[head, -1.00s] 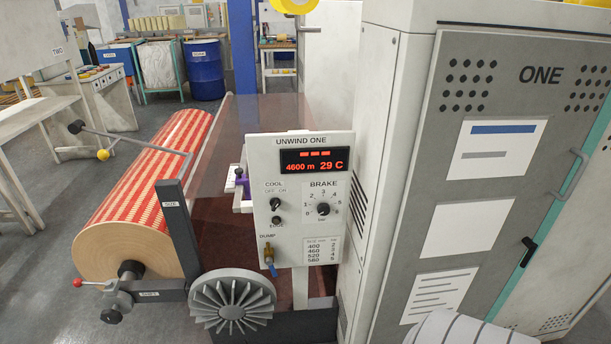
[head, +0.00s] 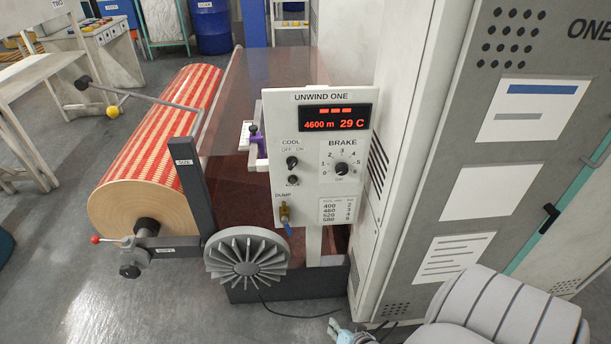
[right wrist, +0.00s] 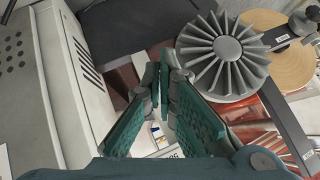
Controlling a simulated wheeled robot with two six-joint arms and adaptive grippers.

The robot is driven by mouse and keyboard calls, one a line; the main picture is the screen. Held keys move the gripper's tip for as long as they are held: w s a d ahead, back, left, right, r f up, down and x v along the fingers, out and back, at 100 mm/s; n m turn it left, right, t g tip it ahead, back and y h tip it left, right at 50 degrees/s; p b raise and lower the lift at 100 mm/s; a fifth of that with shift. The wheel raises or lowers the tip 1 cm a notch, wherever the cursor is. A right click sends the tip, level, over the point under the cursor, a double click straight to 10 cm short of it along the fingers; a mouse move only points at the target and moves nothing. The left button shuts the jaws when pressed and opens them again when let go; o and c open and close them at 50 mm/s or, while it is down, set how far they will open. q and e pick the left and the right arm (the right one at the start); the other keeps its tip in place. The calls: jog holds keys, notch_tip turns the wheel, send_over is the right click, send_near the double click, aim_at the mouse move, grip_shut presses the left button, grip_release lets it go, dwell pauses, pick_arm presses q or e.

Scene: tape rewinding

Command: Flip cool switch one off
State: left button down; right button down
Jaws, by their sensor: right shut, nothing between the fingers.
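The UNWIND ONE panel (head: 310,232) stands upright in the middle of the head view. Its cool switch (head: 291,162) is a small dark toggle under the OFF and ON marks; its lever is too small to tell which way it leans. My right gripper (right wrist: 165,72) is shut and empty in the right wrist view, its teal fingers together. The panel is mostly hidden behind the fingers there. In the head view only a bit of the gripper may show at the bottom edge, low and apart from the panel. My left gripper is out of view.
A brake knob (head: 341,169), a dump valve (head: 285,214) and another small knob (head: 293,180) sit near the switch. A ribbed grey wheel (head: 246,258) and a red patterned roll (head: 155,160) are left of the panel. A tall cabinet (head: 480,140) stands close on the right.

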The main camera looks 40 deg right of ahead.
aim_at(292, 163)
jog(key=w+d+r+m+t+h, duration=0.2)
jog(key=r+m, duration=0.4)
jog(key=r, duration=0.4)
jog(key=w+d+r+m+t+h, duration=0.2)
jog(key=w+r+m, duration=0.5)
jog(key=r, duration=0.4)
jog(key=w+d+r+m+t+h, duration=0.2)
jog(key=w+d+r+m+t, duration=0.2)
jog(key=r, duration=0.7)
jog(key=w+d+m, duration=0.1)
jog(key=m, duration=0.1)
jog(key=shift+d+m+t, duration=0.3)
jog(key=shift+m, duration=0.1)
jog(key=shift+w, duration=0.25)
jog(key=b+x, duration=0.2)
jog(key=x, duration=0.7)
jog(key=shift+d+f, duration=0.15)
jog(key=shift+w+a+r+p, duration=0.95)
jog(key=shift+w+r, duration=0.1)
jog(key=shift+w, duration=0.1)
jog(key=shift+w+a+r, duration=0.15)
jog(key=shift+a, duration=0.2)
